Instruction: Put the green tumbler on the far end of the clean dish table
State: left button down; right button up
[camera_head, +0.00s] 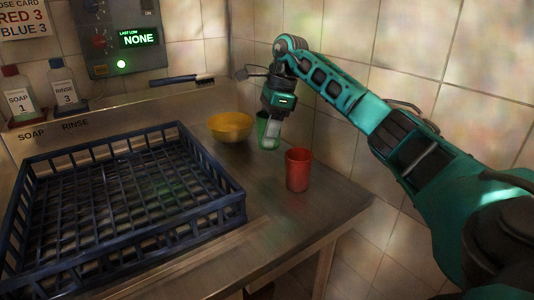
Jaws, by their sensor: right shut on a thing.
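The green tumbler (262,130) is upright at the far right part of the metal dish table (330,205), near the tiled wall. My right gripper (271,132) reaches down from above and is shut on the tumbler's rim. Part of the tumbler is hidden behind the gripper. I cannot tell whether its base touches the table. My left gripper is not in view.
A red tumbler (298,170) stands nearer on the table. A yellow bowl (230,127) sits just left of the green tumbler. A blue dish rack (215,213) fills the left side. Bare table lies right of the red tumbler.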

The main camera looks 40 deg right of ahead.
aim_at(267, 150)
jog(key=shift+f+b, duration=0.3)
jog(key=shift+f, duration=2.35)
jog(key=shift+f, duration=0.15)
jog(key=o, duration=1.1)
jog(key=shift+c, duration=0.2)
jog(key=p+v, duration=0.2)
jog(key=v, duration=1)
jog(key=shift+s, duration=0.1)
